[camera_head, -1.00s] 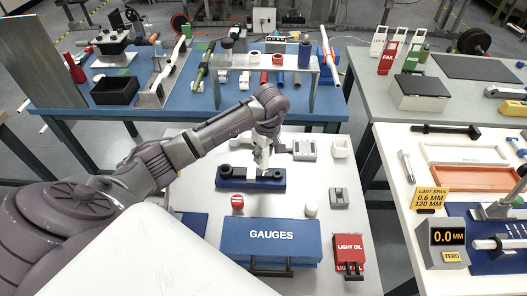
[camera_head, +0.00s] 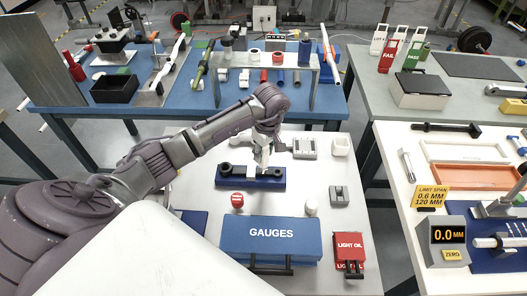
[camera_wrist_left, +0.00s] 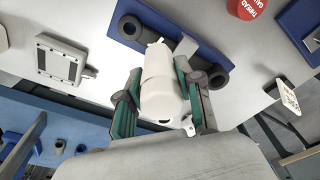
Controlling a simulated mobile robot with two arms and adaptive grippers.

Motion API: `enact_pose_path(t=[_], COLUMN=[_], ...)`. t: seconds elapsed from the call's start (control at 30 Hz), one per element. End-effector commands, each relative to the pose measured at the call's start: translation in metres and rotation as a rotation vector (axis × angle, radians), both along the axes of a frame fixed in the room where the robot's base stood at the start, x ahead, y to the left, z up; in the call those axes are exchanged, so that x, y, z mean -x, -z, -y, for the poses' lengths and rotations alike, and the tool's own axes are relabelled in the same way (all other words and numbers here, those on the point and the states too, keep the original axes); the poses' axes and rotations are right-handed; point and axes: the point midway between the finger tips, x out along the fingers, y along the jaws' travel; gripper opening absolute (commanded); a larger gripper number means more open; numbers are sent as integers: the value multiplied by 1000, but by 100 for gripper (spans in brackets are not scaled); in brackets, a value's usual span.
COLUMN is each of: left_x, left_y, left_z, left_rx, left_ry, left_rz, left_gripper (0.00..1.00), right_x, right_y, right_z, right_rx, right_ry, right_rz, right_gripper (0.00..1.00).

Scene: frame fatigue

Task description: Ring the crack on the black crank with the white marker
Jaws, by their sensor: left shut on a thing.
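The black crank (camera_head: 226,170) lies along a blue block (camera_head: 221,184) on the white table. Its two dark ring ends show in the left wrist view, one at the upper left (camera_wrist_left: 130,27) and one at the lower right (camera_wrist_left: 217,78). My left gripper (camera_head: 263,154) is over the crank's middle, shut on the white marker (camera_wrist_left: 160,85). The marker points at the crank's arm between the rings and hides part of it. I cannot tell whether its tip touches. No crack or drawn ring is discernible. My right gripper is out of view.
A grey device (camera_head: 304,148) lies behind. A blue bench (camera_head: 180,112) with a raised rack stands farther back.

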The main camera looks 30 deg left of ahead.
Motion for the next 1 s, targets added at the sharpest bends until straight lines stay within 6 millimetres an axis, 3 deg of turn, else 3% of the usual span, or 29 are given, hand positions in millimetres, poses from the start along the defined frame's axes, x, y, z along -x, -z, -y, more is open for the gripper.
enact_pose_path(t=[1.0], left_x=[0], left_y=[8], left_z=[0], left_rx=[-1], left_ry=[0], left_rz=[0], left_gripper=[0], right_x=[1], right_y=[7], right_z=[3], right_rx=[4], right_ry=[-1], right_rz=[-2], right_gripper=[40])
